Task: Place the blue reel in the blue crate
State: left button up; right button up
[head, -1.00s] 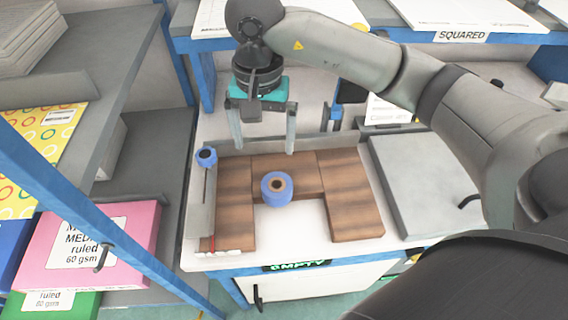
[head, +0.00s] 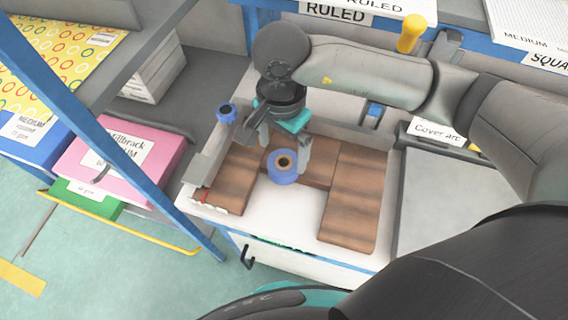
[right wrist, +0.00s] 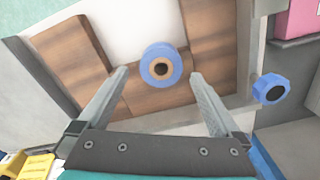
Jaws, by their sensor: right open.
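The blue reel (head: 283,176), a short blue spool with a brown core, stands on brown wooden blocks at the middle of the white-topped bench. It also shows in the right wrist view (right wrist: 150,71), beyond and between my fingertips. My right gripper (head: 285,160) is open and empty, pointing down with its fingers above and behind the reel. I cannot tell whether they touch it. Its fingers show in the right wrist view (right wrist: 158,76). My left gripper is not in view. I see no blue crate.
A grey guillotine-like bar with a blue knob (head: 227,112) runs along the bench's left side. A grey board (head: 430,195) lies at right. Shelves with a pink pack (head: 120,150) stand at left behind a blue post (head: 140,165).

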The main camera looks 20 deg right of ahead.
aim_at(283, 162)
notch_tip(283, 162, down, 2)
jog(key=shift+f, duration=0.1)
jog(key=f, duration=0.4)
jog(key=shift+w+d+f, duration=0.2)
jog(key=shift+w, duration=0.1)
jog(key=c, duration=1.4)
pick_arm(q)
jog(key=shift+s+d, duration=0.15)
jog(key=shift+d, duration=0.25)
pick_arm(e)
jog(key=shift+r, duration=0.15)
notch_tip(283, 162, up, 20)
jog(key=p, duration=0.1)
pick_arm(q)
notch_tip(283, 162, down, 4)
jog(key=b, duration=0.4)
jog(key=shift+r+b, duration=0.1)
jog(key=shift+b, duration=0.25)
pick_arm(e)
jog(key=d+f+n, duration=0.5)
jog(key=f+n, duration=0.2)
jog(key=n, duration=0.4)
jog(key=shift+s+d, duration=0.2)
jog(key=shift+d, duration=0.1)
